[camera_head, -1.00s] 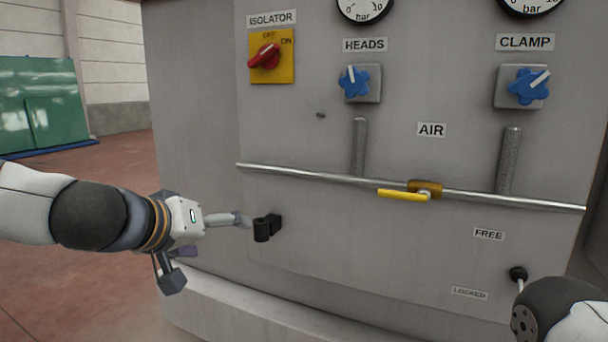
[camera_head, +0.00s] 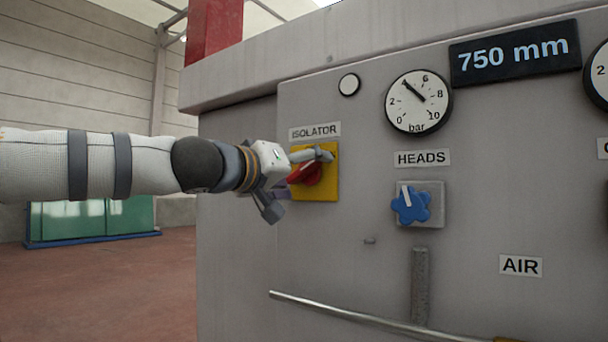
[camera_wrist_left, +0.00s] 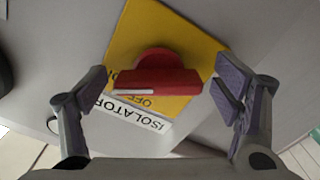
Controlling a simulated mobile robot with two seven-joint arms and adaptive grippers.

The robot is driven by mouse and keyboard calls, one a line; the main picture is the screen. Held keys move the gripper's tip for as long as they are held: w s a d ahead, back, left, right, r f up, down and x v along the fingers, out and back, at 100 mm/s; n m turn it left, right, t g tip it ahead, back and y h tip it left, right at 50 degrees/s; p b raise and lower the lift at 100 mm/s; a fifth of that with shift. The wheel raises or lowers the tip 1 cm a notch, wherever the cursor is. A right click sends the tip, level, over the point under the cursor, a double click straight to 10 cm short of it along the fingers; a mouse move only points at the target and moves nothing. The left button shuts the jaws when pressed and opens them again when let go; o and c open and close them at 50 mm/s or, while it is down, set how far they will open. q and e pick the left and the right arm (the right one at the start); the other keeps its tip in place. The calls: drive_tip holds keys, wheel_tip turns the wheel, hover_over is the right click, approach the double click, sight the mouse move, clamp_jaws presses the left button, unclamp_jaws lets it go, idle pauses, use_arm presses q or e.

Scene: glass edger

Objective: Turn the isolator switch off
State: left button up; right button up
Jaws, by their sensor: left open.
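The isolator switch is a red handle (camera_head: 306,174) on a yellow plate (camera_head: 329,190), below the ISOLATOR label (camera_head: 315,131). In the head view my left gripper (camera_head: 293,180) is at the switch, and its fingers and wrist hide part of the plate and handle. In the left wrist view the open fingers stand on either side of the red handle (camera_wrist_left: 160,77), with gaps at both ends. A white line marks one end of the handle, on the ON side; OFF is partly readable beside it. My right gripper is out of view.
A blue HEADS knob (camera_head: 411,204) sits right of the switch, with a pressure gauge (camera_head: 419,101) above it. A metal rail (camera_head: 360,315) crosses the panel lower down.

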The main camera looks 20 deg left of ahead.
use_arm(q)
drive_tip(key=shift+w+d, duration=0.15)
drive_tip(key=shift+w, duration=0.05)
drive_tip(key=c, duration=1.2)
drive_tip(key=shift+o, duration=0.2)
drive_tip(key=shift+n, duration=0.3)
drive_tip(key=n, duration=0.5)
drive_tip(key=shift+r+n, duration=0.1)
drive_tip(key=shift+n, duration=0.3)
drive_tip(key=n, duration=0.5)
drive_tip(key=shift+d+r, duration=0.1)
drive_tip(key=shift+n, duration=0.4)
